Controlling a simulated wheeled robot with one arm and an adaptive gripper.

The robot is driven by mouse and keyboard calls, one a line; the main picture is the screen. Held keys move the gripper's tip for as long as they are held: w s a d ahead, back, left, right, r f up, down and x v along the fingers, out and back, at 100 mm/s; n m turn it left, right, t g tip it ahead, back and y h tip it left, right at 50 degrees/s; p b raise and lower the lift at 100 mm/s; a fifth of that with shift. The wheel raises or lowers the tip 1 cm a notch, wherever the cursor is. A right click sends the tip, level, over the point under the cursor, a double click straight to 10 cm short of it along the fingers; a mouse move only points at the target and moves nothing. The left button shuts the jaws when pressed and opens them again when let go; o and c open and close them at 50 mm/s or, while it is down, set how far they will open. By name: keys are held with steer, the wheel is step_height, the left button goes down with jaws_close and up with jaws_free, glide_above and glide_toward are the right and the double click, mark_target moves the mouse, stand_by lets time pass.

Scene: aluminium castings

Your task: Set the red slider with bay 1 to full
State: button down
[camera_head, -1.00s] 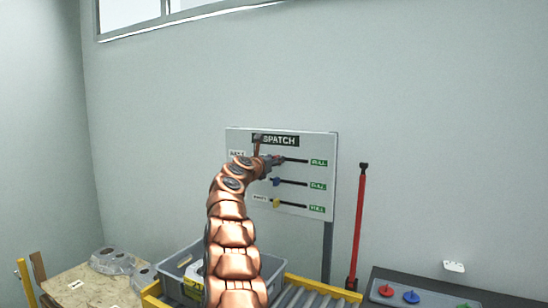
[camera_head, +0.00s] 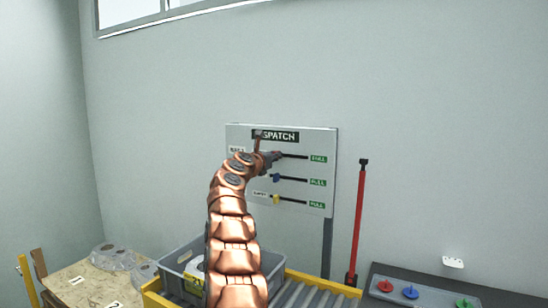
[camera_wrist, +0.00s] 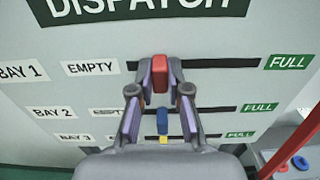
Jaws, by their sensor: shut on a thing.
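The red slider (camera_wrist: 160,73) sits on the top track, in the row labelled BAY 1 (camera_wrist: 22,72), in the wrist view. It stands left of the track's middle, nearer the EMPTY label (camera_wrist: 90,67) than the green FULL label (camera_wrist: 289,62). My gripper (camera_wrist: 160,90) is shut on the red slider, one finger on each side. In the head view my gripper (camera_head: 270,157) is at the top row of the dispatch board (camera_head: 318,199), and it hides the slider there.
The blue slider (camera_wrist: 162,121) and the yellow slider (camera_wrist: 163,139) sit on the lower tracks. Below the board are a grey crate (camera_head: 176,260) and a roller conveyor (camera_head: 307,293). A red post (camera_head: 358,225) stands right of the board.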

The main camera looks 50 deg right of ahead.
mark_target(297, 156)
steer(key=shift+s, duration=0.1)
steer(key=shift+s+d+b, duration=0.35)
steer(key=shift+s+b, duration=0.45)
steer(key=shift+s, duration=0.35)
steer(key=shift+s+d+b, duration=0.4)
steer(key=shift+s+b, duration=0.45)
steer(key=shift+s, duration=0.3)
steer(key=shift+s+d+b, duration=0.35)
steer(key=shift+s+b, duration=0.45)
steer(key=shift+s, duration=0.35)
steer(key=c, duration=1.2)
jaws_free()
steer(key=shift+s, duration=0.1)
steer(key=shift+o, duration=0.4)
steer(key=shift+a, duration=0.15)
